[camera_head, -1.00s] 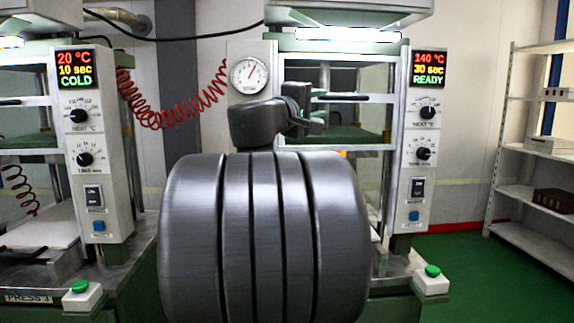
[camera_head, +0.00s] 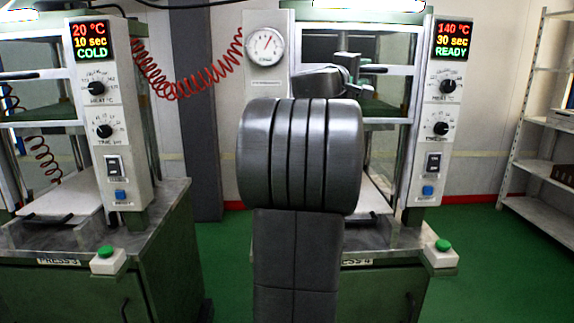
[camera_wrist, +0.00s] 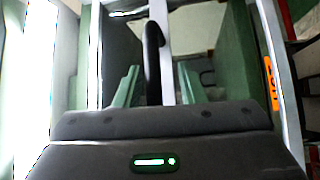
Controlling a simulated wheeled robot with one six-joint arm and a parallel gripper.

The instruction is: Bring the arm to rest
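My arm stands in the middle of the head view, in front of the right press (camera_head: 440,120). My gripper (camera_head: 362,76) is at the end of the arm, level with the press's opening and pointing right. It is small and partly hidden by my wrist. In the wrist view, two pale green fingers of my gripper (camera_wrist: 158,85) stand apart. The right press display reads 140 °C, 30 sec, READY.
The left press (camera_head: 118,130) reads 20 °C, 10 sec, COLD. A red coiled hose (camera_head: 180,85) hangs near a round gauge (camera_head: 265,44). Green-topped buttons (camera_head: 107,252) (camera_head: 442,246) sit at the press fronts. A shelf rack (camera_head: 535,205) stands right, with green floor clear before it.

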